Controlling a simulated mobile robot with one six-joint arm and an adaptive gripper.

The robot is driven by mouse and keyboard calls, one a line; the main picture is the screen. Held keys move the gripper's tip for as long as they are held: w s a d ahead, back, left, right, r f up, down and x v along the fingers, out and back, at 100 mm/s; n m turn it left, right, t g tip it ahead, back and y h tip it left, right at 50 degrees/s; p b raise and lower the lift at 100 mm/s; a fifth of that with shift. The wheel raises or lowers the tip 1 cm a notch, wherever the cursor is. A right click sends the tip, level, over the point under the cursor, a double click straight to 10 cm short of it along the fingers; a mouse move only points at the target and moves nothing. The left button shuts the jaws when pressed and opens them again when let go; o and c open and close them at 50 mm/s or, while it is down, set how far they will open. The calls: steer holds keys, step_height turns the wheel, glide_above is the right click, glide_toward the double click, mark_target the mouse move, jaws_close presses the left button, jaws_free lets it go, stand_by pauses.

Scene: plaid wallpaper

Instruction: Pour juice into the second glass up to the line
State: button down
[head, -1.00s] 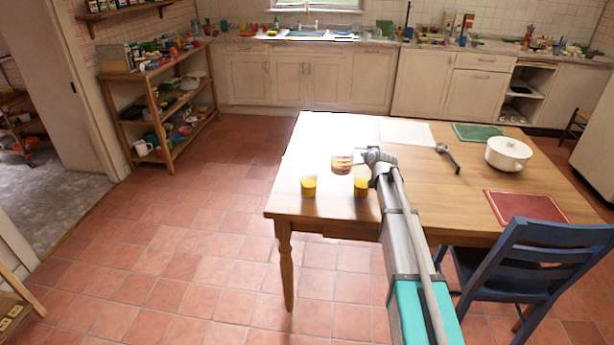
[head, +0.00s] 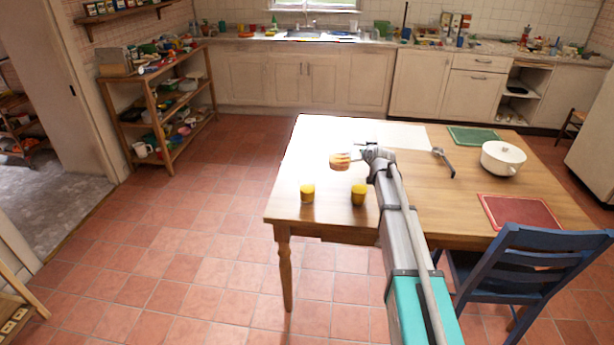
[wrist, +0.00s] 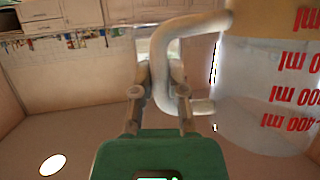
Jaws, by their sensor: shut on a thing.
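My gripper (head: 374,155) is shut on the handle (wrist: 165,65) of a clear measuring jug (head: 340,161) with red ml marks. In the wrist view, which is upside down, the jug (wrist: 270,105) is at the right, with yellowish juice only in its lower part. The jug is held above the table, behind the two glasses in the head view. The left glass (head: 307,194) and the right glass (head: 358,195) stand apart near the table's front left edge. Both show yellow juice. Their fill lines are too small to make out.
The wooden table (head: 420,210) also holds a white pot (head: 502,157), a red mat (head: 519,212), a green mat (head: 473,136), a pale sheet (head: 403,134) and a grey utensil (head: 444,161). A blue chair (head: 550,265) stands at its front right. The floor to the left is clear.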

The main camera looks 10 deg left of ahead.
step_height(320, 180, up, 23)
steer(key=p, duration=2.2)
steer(key=shift+s, duration=0.15)
